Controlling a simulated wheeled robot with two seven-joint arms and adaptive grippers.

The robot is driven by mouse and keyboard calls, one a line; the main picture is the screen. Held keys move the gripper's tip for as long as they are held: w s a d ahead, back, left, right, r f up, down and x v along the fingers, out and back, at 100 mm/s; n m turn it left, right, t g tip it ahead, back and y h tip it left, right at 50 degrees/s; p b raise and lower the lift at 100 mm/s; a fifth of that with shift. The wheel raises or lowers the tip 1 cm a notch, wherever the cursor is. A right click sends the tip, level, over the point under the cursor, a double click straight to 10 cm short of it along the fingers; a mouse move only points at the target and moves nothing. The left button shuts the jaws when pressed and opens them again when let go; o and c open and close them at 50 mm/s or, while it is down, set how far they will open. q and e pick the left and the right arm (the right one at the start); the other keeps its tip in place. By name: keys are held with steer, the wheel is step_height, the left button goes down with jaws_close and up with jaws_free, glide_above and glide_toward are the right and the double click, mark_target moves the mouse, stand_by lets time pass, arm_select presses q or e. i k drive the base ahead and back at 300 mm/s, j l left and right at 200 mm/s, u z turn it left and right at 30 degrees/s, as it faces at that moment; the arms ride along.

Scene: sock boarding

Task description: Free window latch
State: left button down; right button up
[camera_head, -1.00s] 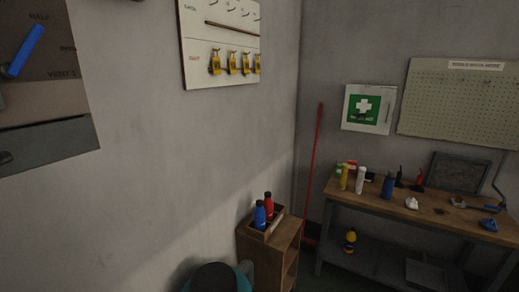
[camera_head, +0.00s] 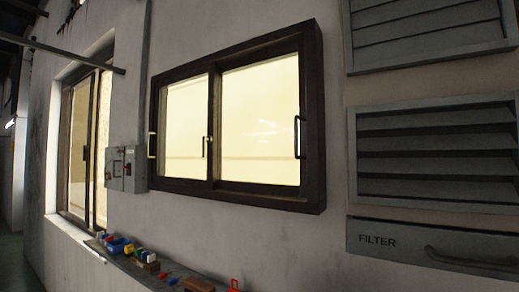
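A dark-framed sliding window (camera_head: 238,120) with two bright panes is set in the wall at the middle of the head view. Handles show on it: one at its left edge (camera_head: 152,145), one at the middle stile (camera_head: 207,147) and one at its right side (camera_head: 298,137). I cannot tell which of these is a latch, or whether the window is locked. A second window (camera_head: 85,140) stands further left, seen at a steep angle, with a dark handle. Neither of my grippers is in view.
A grey switch box (camera_head: 126,168) sits on the wall between the windows. Below, a ledge (camera_head: 128,262) holds several small coloured items. Louvred vents (camera_head: 435,155) and a panel marked FILTER (camera_head: 430,248) are at the right. A bar (camera_head: 75,55) juts across the upper left.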

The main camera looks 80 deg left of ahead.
mark_target(209, 138)
steer(key=u, duration=3.15)
